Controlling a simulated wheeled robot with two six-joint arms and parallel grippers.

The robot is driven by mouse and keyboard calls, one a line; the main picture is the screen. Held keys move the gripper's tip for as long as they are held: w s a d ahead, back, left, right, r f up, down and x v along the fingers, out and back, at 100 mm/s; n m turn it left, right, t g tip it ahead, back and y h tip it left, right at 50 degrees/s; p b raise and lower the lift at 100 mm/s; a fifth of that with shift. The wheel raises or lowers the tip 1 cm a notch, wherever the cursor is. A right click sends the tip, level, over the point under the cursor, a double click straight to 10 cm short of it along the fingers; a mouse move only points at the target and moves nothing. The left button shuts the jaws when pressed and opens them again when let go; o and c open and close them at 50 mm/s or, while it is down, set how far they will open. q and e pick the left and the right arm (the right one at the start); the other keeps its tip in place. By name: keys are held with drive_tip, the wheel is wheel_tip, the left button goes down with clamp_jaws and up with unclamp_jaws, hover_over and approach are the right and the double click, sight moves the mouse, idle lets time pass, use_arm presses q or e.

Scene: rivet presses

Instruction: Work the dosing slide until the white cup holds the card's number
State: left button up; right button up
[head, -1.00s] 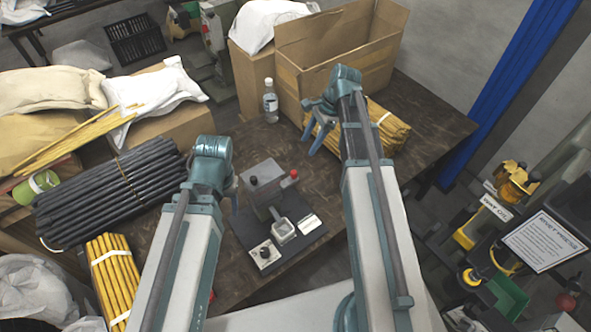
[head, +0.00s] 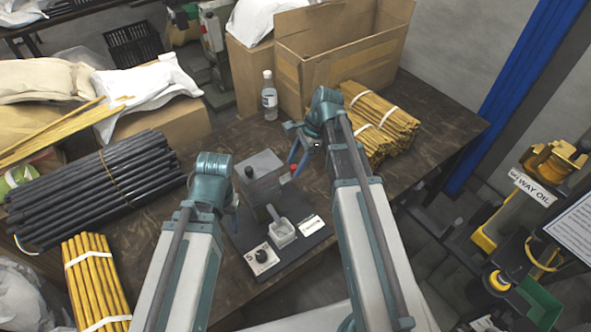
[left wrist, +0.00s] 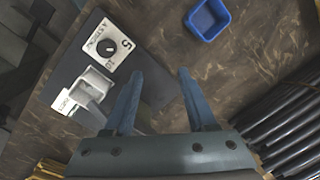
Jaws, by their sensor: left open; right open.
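My left gripper (left wrist: 160,84) is open and empty, left of the box in the head view. My right gripper (head: 298,150) is open beside the red knob; contact is unclear.
A dial plate (head: 262,257) sits at the base's front corner. A blue tray (left wrist: 207,18) shows in the left wrist view. Black rods (head: 95,190), yellow bundles (head: 375,120), a bottle (head: 269,98) and a cardboard box (head: 345,55) stand around.

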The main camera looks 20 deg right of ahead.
drive_tip(key=shift+a+f, duration=0.1)
drive_tip(key=shift+f, duration=0.05)
clamp_jaws()
idle(1.4)
